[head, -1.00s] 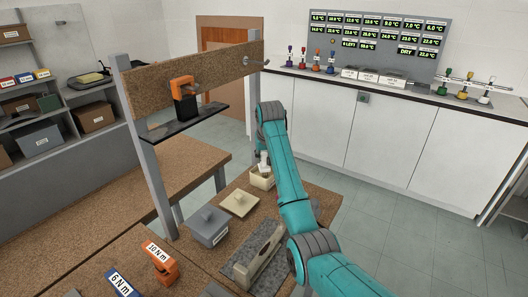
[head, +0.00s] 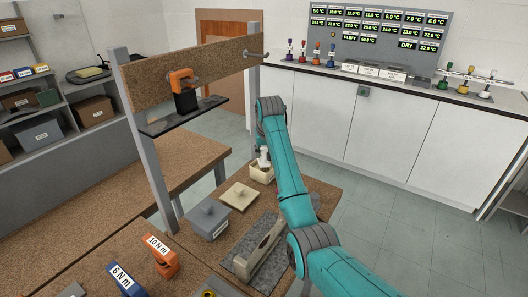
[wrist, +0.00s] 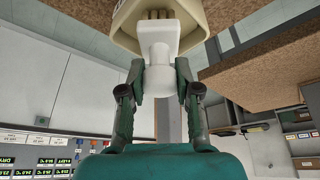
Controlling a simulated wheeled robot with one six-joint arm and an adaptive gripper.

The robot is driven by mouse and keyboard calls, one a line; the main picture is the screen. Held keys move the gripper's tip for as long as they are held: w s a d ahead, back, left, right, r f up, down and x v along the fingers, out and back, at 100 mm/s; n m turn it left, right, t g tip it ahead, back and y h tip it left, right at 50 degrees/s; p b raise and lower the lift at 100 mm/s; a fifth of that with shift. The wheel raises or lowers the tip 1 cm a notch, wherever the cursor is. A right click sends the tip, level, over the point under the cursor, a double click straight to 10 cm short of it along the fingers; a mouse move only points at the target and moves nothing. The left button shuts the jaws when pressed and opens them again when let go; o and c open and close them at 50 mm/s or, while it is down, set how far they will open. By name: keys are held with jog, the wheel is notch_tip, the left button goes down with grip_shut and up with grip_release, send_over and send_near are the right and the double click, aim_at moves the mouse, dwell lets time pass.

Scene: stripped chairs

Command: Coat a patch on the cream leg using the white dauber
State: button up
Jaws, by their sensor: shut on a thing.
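My gripper (wrist: 159,78) is shut on the white dauber (wrist: 158,48), with one finger on each side of it. The dauber's tan bristles (wrist: 155,14) point into the mouth of a cream pot (wrist: 124,28); whether they touch anything inside is hidden. In the head view the white dauber (head: 264,157) shows small at the cream pot (head: 261,175), partly behind my arm. A cream-beige leg piece (head: 257,252) lies on a dark grey mat (head: 239,266) nearer to me, away from the gripper.
A cream lid (head: 238,195) and a grey lidded box (head: 207,220) stand left of the pot. Orange (head: 162,256) and blue (head: 124,280) torque tools are at front left. A post-and-beam frame (head: 150,150) rises behind them.

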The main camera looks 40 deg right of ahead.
jog(key=shift+f, duration=0.5)
dwell(1.2)
jog(key=shift+r, duration=3.55)
